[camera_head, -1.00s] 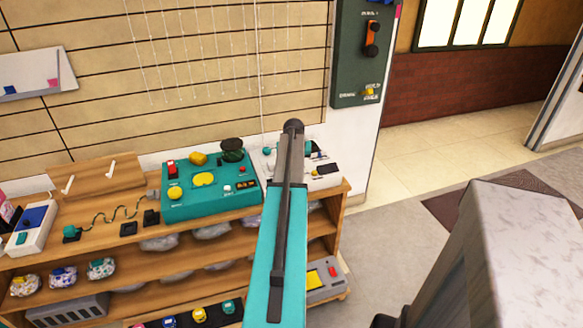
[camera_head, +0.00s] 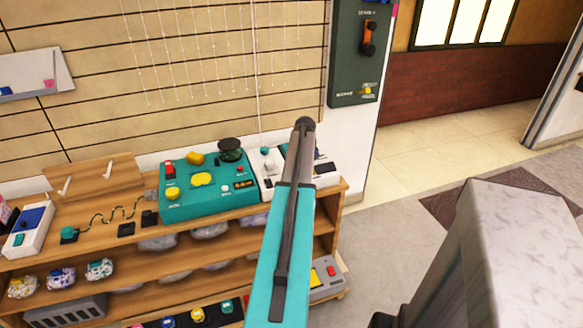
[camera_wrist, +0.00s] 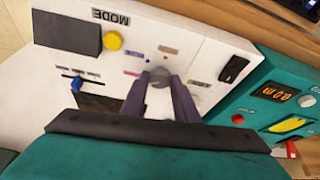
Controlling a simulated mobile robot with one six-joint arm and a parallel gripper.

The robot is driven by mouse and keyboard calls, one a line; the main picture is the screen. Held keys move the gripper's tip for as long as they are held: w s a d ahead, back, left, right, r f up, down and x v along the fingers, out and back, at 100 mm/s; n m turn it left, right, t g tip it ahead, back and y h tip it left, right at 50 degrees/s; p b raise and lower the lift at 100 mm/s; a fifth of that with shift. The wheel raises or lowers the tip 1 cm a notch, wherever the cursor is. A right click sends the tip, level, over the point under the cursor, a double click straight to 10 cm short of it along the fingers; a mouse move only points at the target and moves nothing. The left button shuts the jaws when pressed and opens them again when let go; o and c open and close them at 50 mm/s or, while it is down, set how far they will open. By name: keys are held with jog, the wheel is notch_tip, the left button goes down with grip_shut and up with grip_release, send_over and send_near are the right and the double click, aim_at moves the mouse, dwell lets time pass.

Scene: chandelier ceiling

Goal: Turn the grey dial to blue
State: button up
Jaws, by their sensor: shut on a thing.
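The grey dial (camera_wrist: 160,76) is a small round knob on the white panel, seen upside down in the wrist view. My gripper (camera_wrist: 160,84) is shut on it, with one dark finger on each side of the knob. In the head view the white panel (camera_head: 268,186) stands on the shelf top, and my arm hides the dial and gripper.
A teal box (camera_head: 208,207) with buttons stands left of the white panel. The panel also carries a yellow knob (camera_wrist: 112,40), a black switch (camera_wrist: 234,69) and a blue slider (camera_wrist: 78,84). A green wall box (camera_head: 354,78) hangs behind.

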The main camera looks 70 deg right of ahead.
jog(key=shift+d+r, duration=0.15)
jog(key=shift+d, duration=0.1)
jog(key=o, duration=1.1)
jog(key=shift+c, duration=0.2)
jog(key=shift+a, duration=0.1)
jog(key=v, duration=1.3)
jog(key=shift+s+a+r+b, duration=0.2)
jog(key=shift+r+b, duration=0.05)
jog(key=shift+b, duration=0.2)
jog(key=shift+s, duration=0.1)
